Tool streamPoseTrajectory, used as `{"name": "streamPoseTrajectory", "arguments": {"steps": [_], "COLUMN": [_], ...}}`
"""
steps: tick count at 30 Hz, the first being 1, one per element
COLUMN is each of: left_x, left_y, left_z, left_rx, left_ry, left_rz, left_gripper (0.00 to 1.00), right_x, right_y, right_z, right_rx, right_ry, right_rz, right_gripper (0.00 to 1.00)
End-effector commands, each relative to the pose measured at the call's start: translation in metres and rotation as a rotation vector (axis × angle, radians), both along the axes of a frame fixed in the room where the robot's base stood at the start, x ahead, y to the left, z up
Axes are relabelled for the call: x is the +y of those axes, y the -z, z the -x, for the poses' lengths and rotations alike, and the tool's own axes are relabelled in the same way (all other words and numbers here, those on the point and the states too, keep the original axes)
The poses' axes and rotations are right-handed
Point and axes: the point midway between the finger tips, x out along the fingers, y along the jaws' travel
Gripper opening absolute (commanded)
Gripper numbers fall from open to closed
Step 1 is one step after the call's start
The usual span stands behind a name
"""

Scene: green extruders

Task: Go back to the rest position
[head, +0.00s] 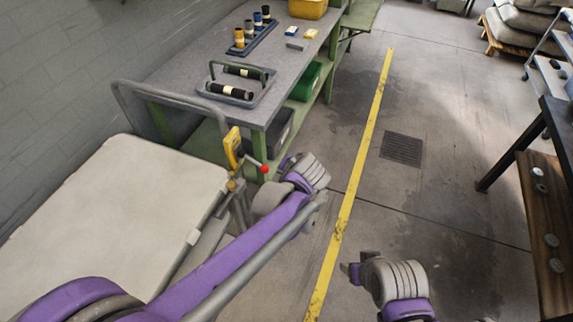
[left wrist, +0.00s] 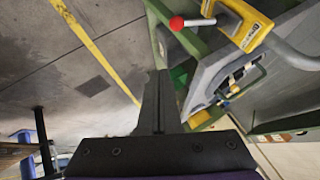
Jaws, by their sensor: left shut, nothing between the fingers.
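My left arm reaches in from the left in the head view, its wrist beside the front end of the green-legged workbench (head: 196,95). In the left wrist view my left gripper (left wrist: 158,78) has its two dark fingers together, with nothing between them. It is in the air, apart from the bench. My right gripper (head: 350,270) is low in the head view, right of the yellow floor line; only a small dark part shows beside the wrist, so its opening is unclear.
A yellow device (head: 233,148) and a red-knobbed lever (head: 264,169) stand close to my left wrist. A pale machine cover (head: 110,215) lies left. A handled tray (head: 265,97) with black rollers is on the bench. Open floor (head: 440,200) lies right, before a dark-framed table (head: 520,153).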

Motion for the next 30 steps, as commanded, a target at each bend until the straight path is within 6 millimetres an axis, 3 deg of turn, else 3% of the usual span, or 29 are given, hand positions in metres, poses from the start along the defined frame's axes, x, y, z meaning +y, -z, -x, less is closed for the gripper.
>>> {"name": "streamPoseTrajectory", "arguments": {"steps": [17, 20, 23, 27, 30], "left_x": [0.005, 0.029, 0.07, 0.13, 0.164], "left_y": [-0.002, -0.01, -0.023, -0.038, -0.044], "left_z": [0.002, 0.013, 0.037, 0.09, 0.131], "left_rx": [0.004, 0.025, 0.063, 0.128, 0.164], "left_ry": [-0.007, -0.038, -0.096, -0.197, -0.266], "left_rz": [0.002, 0.019, 0.058, 0.14, 0.207], "left_gripper": [0.0, 0.0, 0.0, 0.0, 0.0], "right_x": [0.0, 0.0, 0.0, 0.0, 0.0], "right_y": [-0.001, -0.006, -0.014, -0.028, -0.038], "right_z": [0.0, -0.001, -0.002, -0.005, -0.007], "right_rx": [0.0, -0.002, -0.005, -0.01, -0.015], "right_ry": [0.0, 0.0, 0.0, 0.0, 0.0], "right_rz": [0.0, 0.0, 0.0, 0.0, 0.0], "right_gripper": [0.61, 0.61, 0.61, 0.61, 0.61]}}
